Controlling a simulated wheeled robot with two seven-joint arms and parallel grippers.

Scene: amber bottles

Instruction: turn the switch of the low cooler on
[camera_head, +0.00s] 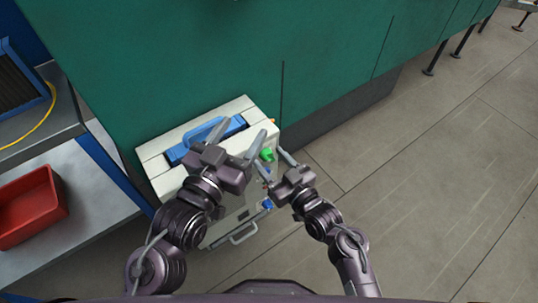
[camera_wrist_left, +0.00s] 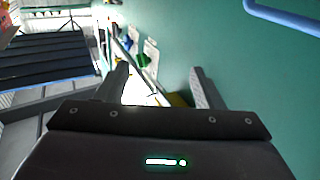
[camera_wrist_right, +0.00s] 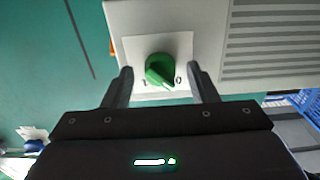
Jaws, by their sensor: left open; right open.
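The low cooler (camera_head: 180,142) is a pale box with a blue part on top, standing against the green wall. Its green switch (camera_head: 267,154) is on its right side. In the right wrist view the switch (camera_wrist_right: 160,69) is a round green knob on a white plate marked I at left and 0 at right. Its pointer is angled down and right, toward the 0. My right gripper (camera_head: 275,163) is open, its fingers to either side of the knob in the wrist view; contact cannot be told. My left gripper (camera_head: 237,137) is open and empty above the cooler top.
A blue-framed grey bench with a red bin (camera_head: 30,207) stands at the left. The green wall (camera_head: 200,50) rises behind the cooler. A grey handle (camera_head: 232,234) sticks out low at the cooler's front. The floor (camera_head: 450,180) to the right is clear.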

